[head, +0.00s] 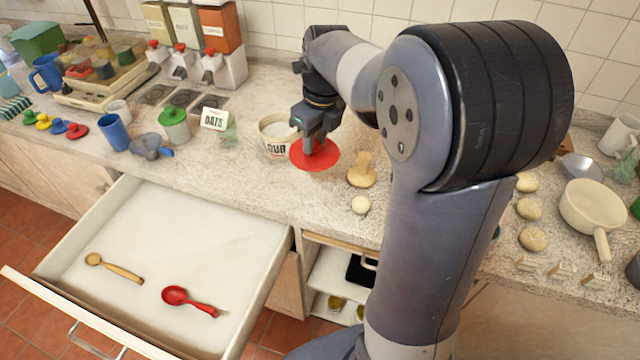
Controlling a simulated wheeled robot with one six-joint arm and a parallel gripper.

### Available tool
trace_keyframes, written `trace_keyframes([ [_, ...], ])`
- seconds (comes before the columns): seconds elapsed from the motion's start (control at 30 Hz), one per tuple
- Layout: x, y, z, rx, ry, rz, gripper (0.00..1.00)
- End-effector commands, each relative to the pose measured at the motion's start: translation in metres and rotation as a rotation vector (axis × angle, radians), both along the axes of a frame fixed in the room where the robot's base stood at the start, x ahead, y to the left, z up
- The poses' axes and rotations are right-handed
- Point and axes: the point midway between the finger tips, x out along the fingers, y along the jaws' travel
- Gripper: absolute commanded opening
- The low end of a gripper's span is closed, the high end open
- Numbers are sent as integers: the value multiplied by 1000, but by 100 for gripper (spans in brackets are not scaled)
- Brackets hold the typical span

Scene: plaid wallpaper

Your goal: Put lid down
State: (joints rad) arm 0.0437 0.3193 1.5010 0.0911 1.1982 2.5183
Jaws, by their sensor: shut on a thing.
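A flat round red lid (313,157) is at the counter's middle, beneath my gripper (314,146). My gripper points down and is shut on the lid from above; its fingertips are partly hidden. The lid is just in front of and to the right of a white tub (273,137) with dark lettering, whose top looks uncovered. I cannot tell whether the lid touches the counter or hangs slightly above it.
A wooden knob-like piece (361,172) and a pale ball (360,205) are right of the lid. An open drawer (215,235) holds a red spoon (189,300) and a wooden spoon (113,268). Bare counter lies in front of the lid.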

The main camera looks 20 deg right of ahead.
Motion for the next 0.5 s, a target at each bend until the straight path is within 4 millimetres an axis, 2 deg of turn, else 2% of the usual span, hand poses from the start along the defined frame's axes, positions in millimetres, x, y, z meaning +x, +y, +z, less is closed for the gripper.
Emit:
trace_keyframes([
  [0.2, -2, 0, -41, 0, 5, -3, 4],
  [0.5, -2, 0, -76, 1, 5, -3, 4],
])
